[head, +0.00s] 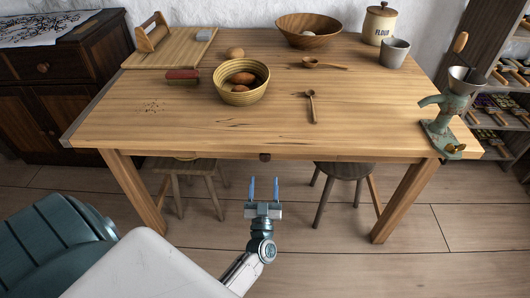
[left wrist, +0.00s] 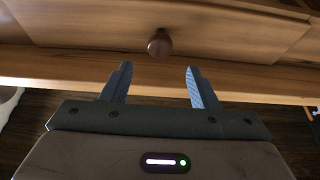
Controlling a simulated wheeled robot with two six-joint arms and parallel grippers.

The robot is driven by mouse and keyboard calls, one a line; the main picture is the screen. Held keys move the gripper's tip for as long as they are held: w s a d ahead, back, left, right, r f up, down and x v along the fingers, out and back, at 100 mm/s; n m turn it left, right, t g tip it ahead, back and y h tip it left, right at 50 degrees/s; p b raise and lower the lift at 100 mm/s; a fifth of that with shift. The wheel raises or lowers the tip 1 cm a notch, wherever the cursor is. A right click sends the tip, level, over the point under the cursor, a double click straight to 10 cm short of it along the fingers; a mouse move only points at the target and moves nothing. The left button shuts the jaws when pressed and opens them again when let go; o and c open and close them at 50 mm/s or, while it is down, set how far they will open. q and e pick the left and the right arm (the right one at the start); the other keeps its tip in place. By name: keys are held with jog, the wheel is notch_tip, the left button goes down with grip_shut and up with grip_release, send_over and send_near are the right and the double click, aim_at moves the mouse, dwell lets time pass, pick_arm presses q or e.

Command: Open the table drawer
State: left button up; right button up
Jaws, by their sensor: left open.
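The wooden table (head: 170,133) stands in front of me. Its drawer (left wrist: 100,30) has a plain wooden front that fills the top of the left wrist view. A small dark round knob (left wrist: 160,43) sits in the middle of the drawer front; it also shows under the table's front edge in the head view (head: 265,157). My left gripper (head: 263,188) is open and empty, its two blue-grey fingers pointing at the table front. In the left wrist view the knob lies just beyond the fingertips (left wrist: 158,72), between their lines and apart from them. My right gripper is not in view.
Two stools (head: 345,171) stand under the table. On top are a striped bowl (head: 241,95), a wooden bowl (head: 308,41), a flour jar (head: 379,24), a spoon (head: 312,108) and a clamped grinder (head: 447,112). The floor before the table is clear.

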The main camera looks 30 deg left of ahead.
aim_at(265, 159)
pick_arm(q)
jog(key=x, duration=0.9)
jog(key=shift+w+a+r+p, duration=0.15)
jog(key=shift+w+r+p, duration=0.1)
jog(key=shift+p, duration=0.1)
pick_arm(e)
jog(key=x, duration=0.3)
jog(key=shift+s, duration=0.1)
